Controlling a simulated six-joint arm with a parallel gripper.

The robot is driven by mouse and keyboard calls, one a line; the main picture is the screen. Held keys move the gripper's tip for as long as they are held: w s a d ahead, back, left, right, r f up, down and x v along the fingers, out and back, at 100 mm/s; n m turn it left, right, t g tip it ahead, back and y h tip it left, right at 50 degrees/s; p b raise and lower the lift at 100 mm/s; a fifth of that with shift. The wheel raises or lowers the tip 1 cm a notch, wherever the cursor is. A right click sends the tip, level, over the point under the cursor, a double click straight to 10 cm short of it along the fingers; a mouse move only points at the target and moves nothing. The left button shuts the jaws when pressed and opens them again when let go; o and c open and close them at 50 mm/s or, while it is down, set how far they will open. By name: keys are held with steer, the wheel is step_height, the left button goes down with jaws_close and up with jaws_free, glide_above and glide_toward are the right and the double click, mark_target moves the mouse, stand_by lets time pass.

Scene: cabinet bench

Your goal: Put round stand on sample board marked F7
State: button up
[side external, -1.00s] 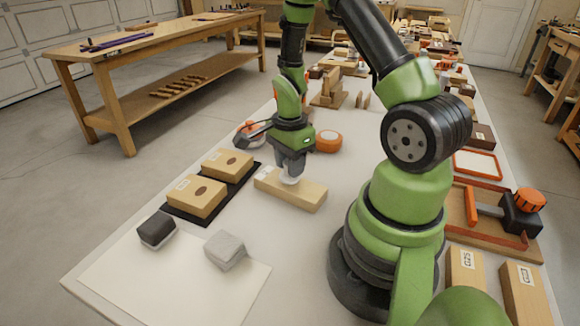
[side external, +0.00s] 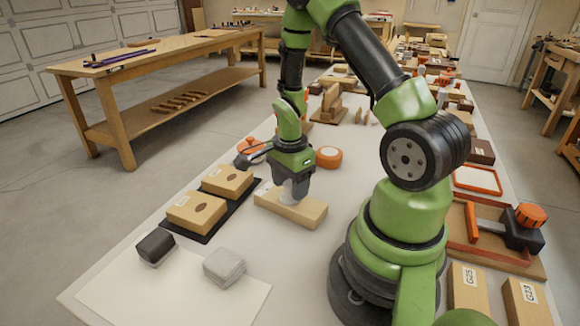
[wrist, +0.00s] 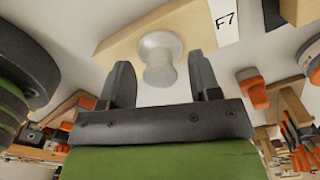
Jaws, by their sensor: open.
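The sample board (side external: 305,212) is a light wooden block lying on the bench beneath my gripper. Its white label reads F7 in the wrist view (wrist: 225,22). The round stand (wrist: 160,58) is a small pale spool shape with a wider disc against the board's face. It appears to rest on the board, well away from the label. My gripper (wrist: 160,82) is open, with one finger on each side of the stand and visible gaps between. In the side view my gripper (side external: 292,192) points down over the board and mostly hides the stand.
Left of the board, a dark tray (side external: 233,212) holds two wooden blocks with dark ovals. A dark block (side external: 156,246) and a grey block (side external: 224,267) sit on a pale sheet in front. An orange round item (side external: 328,157) stands behind the board.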

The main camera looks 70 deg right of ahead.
mark_target(289, 184)
step_height(289, 184, up, 12)
steer(key=s+a+r+n+t+y, duration=0.1)
steer(key=s+a+r+n+t, duration=0.2)
steer(key=a+r+n, duration=0.4)
steer(key=s+a+r+n+t+y, duration=0.1)
steer(key=s+a+r+n+t, duration=0.3)
steer(key=a+r+n, duration=0.3)
steer(key=a+n, duration=0.1)
steer(key=n, duration=0.4)
steer(key=shift+s+a, duration=0.35)
steer(key=shift+a, duration=0.05)
